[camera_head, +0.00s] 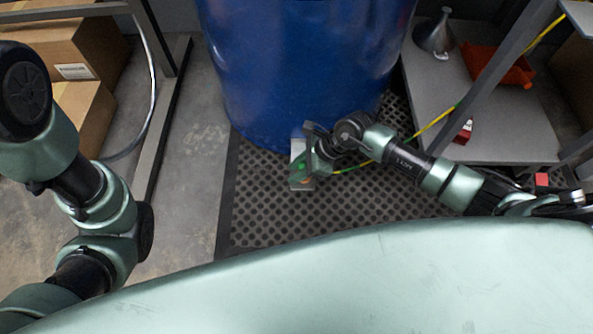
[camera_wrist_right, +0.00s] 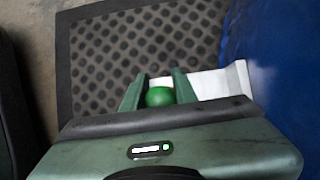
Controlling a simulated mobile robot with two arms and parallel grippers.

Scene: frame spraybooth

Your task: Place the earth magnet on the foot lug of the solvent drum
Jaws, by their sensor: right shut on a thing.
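The blue solvent drum (camera_head: 300,60) stands upright at the top centre, and its side fills the right of the right wrist view (camera_wrist_right: 290,60). A pale metal foot lug (camera_head: 297,148) juts from its base; it also shows in the right wrist view (camera_wrist_right: 222,82). My right gripper (camera_head: 303,170) is low at the drum's foot, shut on the earth magnet, whose green round top (camera_wrist_right: 160,96) shows between the fingers. The magnet is beside or over the lug; I cannot tell whether they touch. My left arm shows at the left, but its gripper is out of view.
A black perforated mat (camera_head: 265,205) lies under the drum. A yellow-green cable (camera_head: 432,124) runs up right from the magnet. A grey shelf (camera_head: 440,82) at the right holds a metal funnel (camera_head: 437,35) and an orange tray (camera_head: 500,66). Cardboard boxes (camera_head: 85,115) stand left.

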